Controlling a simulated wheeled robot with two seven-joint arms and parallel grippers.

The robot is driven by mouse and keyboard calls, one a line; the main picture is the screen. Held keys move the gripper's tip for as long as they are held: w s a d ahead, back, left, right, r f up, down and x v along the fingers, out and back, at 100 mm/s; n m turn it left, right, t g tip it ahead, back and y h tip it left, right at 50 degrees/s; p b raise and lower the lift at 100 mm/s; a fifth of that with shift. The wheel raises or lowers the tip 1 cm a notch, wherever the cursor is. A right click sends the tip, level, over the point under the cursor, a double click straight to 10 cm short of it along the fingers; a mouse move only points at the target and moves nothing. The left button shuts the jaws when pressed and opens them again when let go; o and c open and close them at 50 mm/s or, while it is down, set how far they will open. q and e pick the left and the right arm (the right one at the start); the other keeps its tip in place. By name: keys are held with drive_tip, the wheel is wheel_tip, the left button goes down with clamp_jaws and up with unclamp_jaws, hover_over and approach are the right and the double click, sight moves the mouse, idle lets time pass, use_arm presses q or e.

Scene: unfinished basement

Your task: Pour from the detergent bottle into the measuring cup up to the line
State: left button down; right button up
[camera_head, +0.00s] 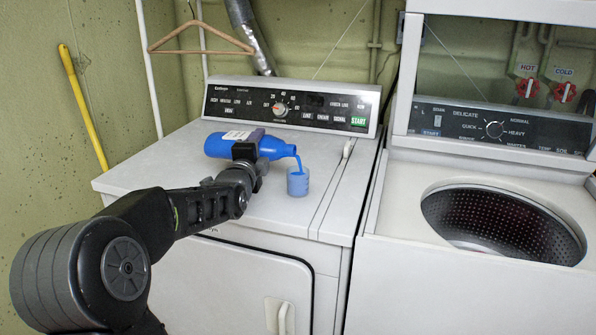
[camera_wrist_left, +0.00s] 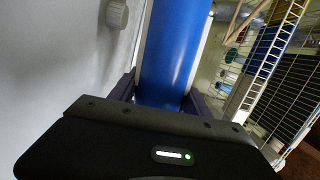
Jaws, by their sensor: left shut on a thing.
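The blue detergent bottle (camera_head: 217,145) lies tilted on its side above the dryer top, its mouth to the right. A thin blue stream runs from its mouth down into the measuring cup (camera_head: 298,184). The cup is small and see-through, stands upright on the dryer top and holds blue liquid; its line is too small to make out. My left gripper (camera_head: 246,148) is shut around the bottle's body. In the left wrist view the bottle (camera_wrist_left: 175,50) fills the space between the fingers (camera_wrist_left: 160,92). My right gripper is not in view.
The dryer top (camera_head: 160,168) is clear around the cup. A control panel (camera_head: 290,106) stands behind it. To the right is a washer with an open drum (camera_head: 505,225). A wooden hanger (camera_head: 200,50) hangs above at the back left.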

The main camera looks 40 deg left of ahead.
use_arm(q)
drive_tip(key=shift+r, duration=0.2)
wheel_tip(320, 180, up, 3)
drive_tip(key=n+p, duration=0.1)
drive_tip(key=n, duration=0.1)
drive_tip(key=shift+d+r+n+p, duration=0.1)
drive_tip(key=shift+n+p, duration=0.2)
drive_tip(key=shift+r+n+h, duration=0.25)
drive_tip(key=shift+n+h, duration=0.05)
drive_tip(key=r+n, duration=0.1)
drive_tip(key=r+n+p, duration=0.1)
drive_tip(key=shift+w+d+r, duration=0.1)
drive_tip(key=shift+d+r, duration=0.25)
drive_tip(key=shift+w+d+r+n+g, duration=0.1)
drive_tip(key=shift+d+r+n+g, duration=0.15)
drive_tip(key=shift+r+n, duration=0.4)
drive_tip(key=shift+f+n, duration=0.15)
drive_tip(key=shift+n, duration=0.1)
